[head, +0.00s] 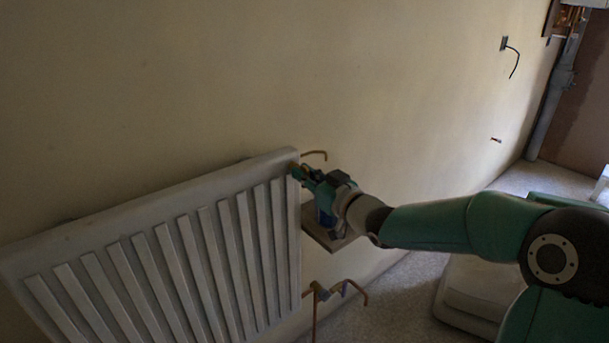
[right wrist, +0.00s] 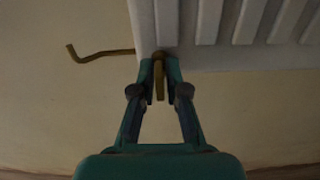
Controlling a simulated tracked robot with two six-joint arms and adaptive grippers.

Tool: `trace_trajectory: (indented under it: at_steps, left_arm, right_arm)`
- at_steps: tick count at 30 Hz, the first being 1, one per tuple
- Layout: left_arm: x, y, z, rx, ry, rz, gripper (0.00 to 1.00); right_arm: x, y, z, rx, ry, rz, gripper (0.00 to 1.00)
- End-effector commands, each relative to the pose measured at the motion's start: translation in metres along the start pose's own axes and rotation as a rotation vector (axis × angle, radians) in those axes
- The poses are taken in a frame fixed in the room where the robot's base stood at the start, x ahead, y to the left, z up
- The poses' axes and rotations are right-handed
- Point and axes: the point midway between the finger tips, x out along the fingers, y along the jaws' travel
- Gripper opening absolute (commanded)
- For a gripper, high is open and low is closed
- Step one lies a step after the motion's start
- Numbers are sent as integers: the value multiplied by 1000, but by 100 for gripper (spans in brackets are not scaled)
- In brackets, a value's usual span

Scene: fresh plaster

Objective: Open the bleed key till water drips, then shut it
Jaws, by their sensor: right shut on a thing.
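The white panel radiator (head: 150,247) hangs on the wall, its top right corner by my right gripper (head: 297,171). In the right wrist view, my right gripper (right wrist: 159,70) has its fingertips closed on the brass bleed key (right wrist: 159,82) at the radiator's edge (right wrist: 195,50). I see no water drops in these dim views. My left gripper is not in view.
A small flat board (head: 320,236) is below my right gripper, with something blue on it, partly hidden. A valve with brass pipes (head: 322,291) is at the radiator's lower right. A cable (head: 515,62) hangs from the wall. Pale floor (head: 385,300) lies below.

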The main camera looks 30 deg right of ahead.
Motion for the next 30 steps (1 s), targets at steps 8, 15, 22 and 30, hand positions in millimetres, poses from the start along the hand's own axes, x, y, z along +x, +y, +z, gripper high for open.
trace_trajectory:
  at_steps: [8, 15, 22, 30]
  left_arm:
    - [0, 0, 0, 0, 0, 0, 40]
    - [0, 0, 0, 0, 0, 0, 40]
    - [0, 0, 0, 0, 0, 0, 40]
    - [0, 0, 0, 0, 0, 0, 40]
  right_arm:
    - [0, 0, 3, 0, -7, -1, 33]
    - [-1, 0, 2, -1, -4, 0, 33]
    - [-22, 1, 1, -2, -2, 2, 33]
    - [-76, 1, 1, -2, -4, 4, 33]
